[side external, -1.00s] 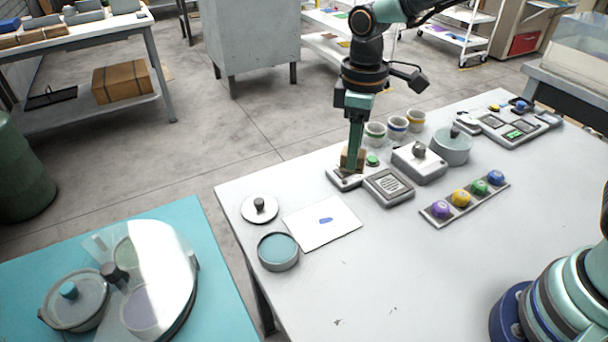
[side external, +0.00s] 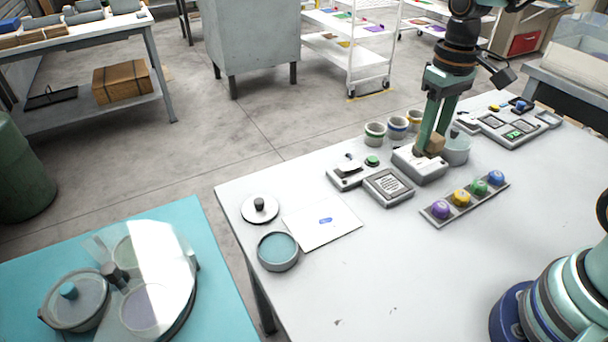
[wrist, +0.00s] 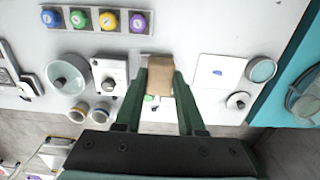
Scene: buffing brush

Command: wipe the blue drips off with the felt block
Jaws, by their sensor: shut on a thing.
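The tan felt block (side external: 437,145) is between the fingers of my gripper (side external: 427,150). The wrist view also shows the block (wrist: 160,77) between both green fingers (wrist: 159,88). In the side view my gripper is in front of the white knobbed box (side external: 420,168) and hides its knob; the gap below the block is hard to judge. A small blue mark (side external: 325,220) lies on the white plate (side external: 308,237) at the table's left. It also shows in the wrist view (wrist: 217,72), right of the block. Separate drips cannot be told apart.
A round teal dish (side external: 278,251) and a knobbed lid (side external: 260,208) sit beside the plate. A grey device with a green button (side external: 349,178), a framed panel (side external: 388,187), several cups (side external: 397,127) and a tray of coloured knobs (side external: 463,197) stand nearby.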

